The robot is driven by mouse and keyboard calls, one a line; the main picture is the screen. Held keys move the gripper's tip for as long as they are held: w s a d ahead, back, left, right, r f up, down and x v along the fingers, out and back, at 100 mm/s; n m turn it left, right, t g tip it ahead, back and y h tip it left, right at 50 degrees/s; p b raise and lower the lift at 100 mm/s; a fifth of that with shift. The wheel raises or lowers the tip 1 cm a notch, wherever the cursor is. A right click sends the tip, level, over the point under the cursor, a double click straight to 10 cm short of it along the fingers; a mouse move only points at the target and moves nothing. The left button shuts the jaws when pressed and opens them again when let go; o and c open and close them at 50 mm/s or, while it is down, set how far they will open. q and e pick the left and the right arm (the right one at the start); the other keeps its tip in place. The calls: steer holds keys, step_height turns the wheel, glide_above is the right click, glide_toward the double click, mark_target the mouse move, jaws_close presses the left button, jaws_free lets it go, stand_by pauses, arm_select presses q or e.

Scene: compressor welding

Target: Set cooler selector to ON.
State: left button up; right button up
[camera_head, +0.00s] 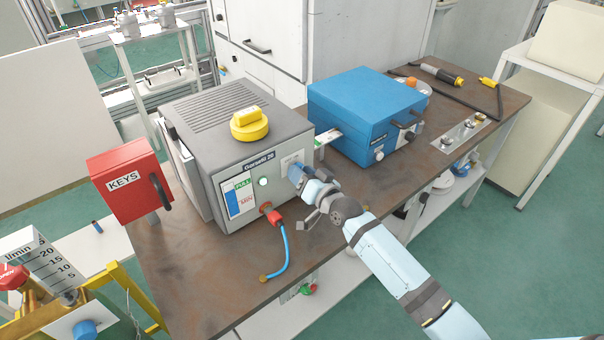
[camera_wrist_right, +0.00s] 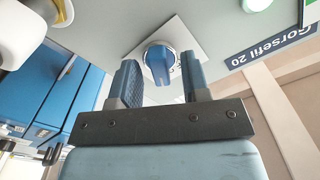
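The cooler (camera_head: 240,130) is a grey box labelled "Gorsefil 20" on the brown bench. Its blue selector knob (camera_wrist_right: 159,62) sits on a square white plate (camera_wrist_right: 185,35), which also shows on the right of the cooler's front in the head view (camera_head: 290,159). My right gripper (camera_head: 298,175) is at this plate and hides most of the knob there. In the right wrist view its two blue fingers (camera_wrist_right: 161,72) are open, one on each side of the knob; I cannot tell whether they touch it. The knob's position marks are not readable. My left gripper is not in view.
A lit green-white lamp (camera_head: 263,182) and a red plug with blue cable (camera_head: 287,245) are left of my gripper. A blue case (camera_head: 365,105) stands to the right. A red KEYS box (camera_head: 128,180) is at the left. The bench's front middle is mostly clear.

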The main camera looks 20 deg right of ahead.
steer(key=shift+s, duration=0.1)
steer(key=b+v, duration=0.1)
steer(key=v, duration=1.2)
steer(key=shift+s, duration=0.3)
steer(key=shift+d, duration=0.1)
steer(key=s+a+f+n+g+h+p, duration=0.1)
steer(key=s+f+g+p, duration=0.1)
steer(key=s, duration=0.5)
steer(key=s+a+f+n+g+h+p, duration=0.1)
steer(key=s+a+f+n+g+p, duration=0.1)
steer(key=s+f, duration=0.3)
steer(key=s+a+f+n+g+h+p, duration=0.1)
steer(key=s+f+n+g+p, duration=0.1)
steer(key=s, duration=0.7)
steer(key=shift+a+f+p, duration=0.35)
steer(key=shift+f+p, duration=0.55)
steer(key=shift+f, duration=0.05)
